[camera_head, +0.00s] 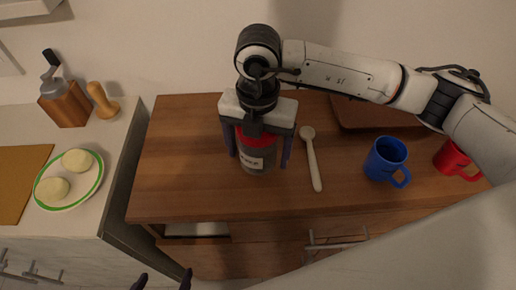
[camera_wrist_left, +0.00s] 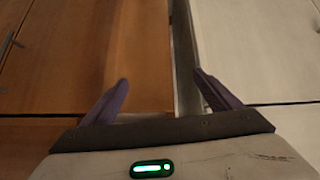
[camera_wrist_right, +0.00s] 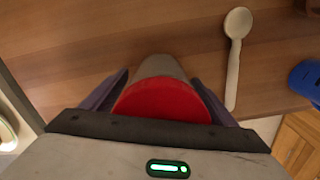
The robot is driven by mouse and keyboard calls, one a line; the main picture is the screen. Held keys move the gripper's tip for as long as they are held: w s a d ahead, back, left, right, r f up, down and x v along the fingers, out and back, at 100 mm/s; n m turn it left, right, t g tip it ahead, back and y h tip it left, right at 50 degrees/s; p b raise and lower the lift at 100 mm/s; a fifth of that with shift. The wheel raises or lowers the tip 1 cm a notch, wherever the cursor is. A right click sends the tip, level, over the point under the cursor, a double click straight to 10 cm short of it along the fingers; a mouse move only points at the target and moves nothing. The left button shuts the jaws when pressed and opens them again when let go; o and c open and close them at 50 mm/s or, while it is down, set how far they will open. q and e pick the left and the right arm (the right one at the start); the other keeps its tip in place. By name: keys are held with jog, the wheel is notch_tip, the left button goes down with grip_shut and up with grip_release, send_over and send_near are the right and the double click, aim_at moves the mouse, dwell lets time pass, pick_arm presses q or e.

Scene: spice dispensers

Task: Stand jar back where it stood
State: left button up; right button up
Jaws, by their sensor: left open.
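The jar (camera_head: 257,157), with a red lid and a pale label, stands upright on the wooden counter. Its lid (camera_wrist_right: 165,102) fills the space between the fingers in the right wrist view. My right gripper (camera_head: 258,150) reaches down over the jar, one finger on each side. The fingers are spread wide, with a small gap beside the jar in the head view. My left gripper (camera_head: 163,281) is open and empty, low at the bottom edge of the head view. In the left wrist view its fingers (camera_wrist_left: 161,88) face cabinet fronts.
A white spoon (camera_head: 312,160) lies right of the jar. A blue mug (camera_head: 384,160), a red mug (camera_head: 452,158) and a brown board (camera_head: 375,113) are further right.

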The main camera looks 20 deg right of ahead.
jog(key=shift+r, duration=0.5)
notch_tip(320, 180, up, 11)
jog(key=shift+r, duration=0.2)
dwell(0.4)
